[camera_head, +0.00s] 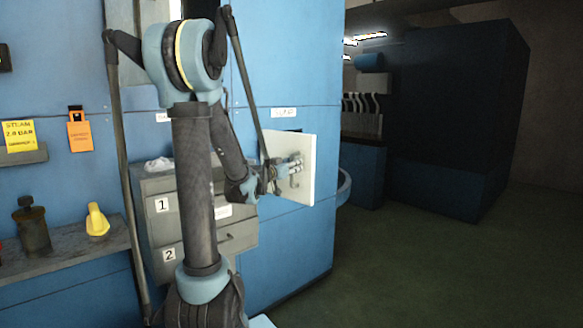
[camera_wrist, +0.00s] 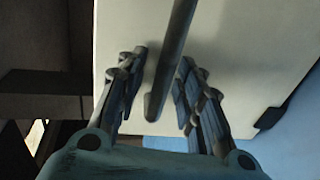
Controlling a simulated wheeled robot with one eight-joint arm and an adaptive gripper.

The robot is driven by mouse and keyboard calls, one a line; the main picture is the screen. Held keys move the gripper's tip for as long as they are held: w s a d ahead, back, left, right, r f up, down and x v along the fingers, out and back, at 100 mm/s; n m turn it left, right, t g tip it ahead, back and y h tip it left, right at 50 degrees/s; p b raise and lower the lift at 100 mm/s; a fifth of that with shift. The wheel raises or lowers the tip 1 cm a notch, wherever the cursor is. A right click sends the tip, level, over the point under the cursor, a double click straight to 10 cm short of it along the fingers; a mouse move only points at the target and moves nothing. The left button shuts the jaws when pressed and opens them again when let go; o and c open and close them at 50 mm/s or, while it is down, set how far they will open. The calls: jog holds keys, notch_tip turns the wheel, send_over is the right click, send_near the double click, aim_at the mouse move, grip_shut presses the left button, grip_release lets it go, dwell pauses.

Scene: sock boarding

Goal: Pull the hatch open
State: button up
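The hatch (camera_head: 303,145) is a white panel on the blue cabinet, below a label reading "SOAP". It stands out at an angle from the blue face, so it looks partly open. In the wrist view the pale hatch panel (camera_wrist: 245,40) fills most of the picture, with dark space at its left. Its grey bar handle (camera_wrist: 172,65) runs between my gripper's fingers. My gripper (camera_wrist: 160,88) is open around the handle, with visible gaps on both sides. In the head view my gripper (camera_head: 285,174) is at the hatch's front; its fingertips are small there.
Grey drawers (camera_head: 163,225) marked 1 and 2 stand left of the hatch, partly behind my arm. A shelf (camera_head: 70,255) at left holds a yellow object (camera_head: 97,220) and a dark fitting (camera_head: 32,228). Green floor (camera_head: 430,270) is clear at right, before a dark blue cabinet (camera_head: 450,120).

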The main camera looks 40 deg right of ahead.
jog(key=v, duration=1.2)
jog(key=shift+w, duration=0.2)
dwell(0.5)
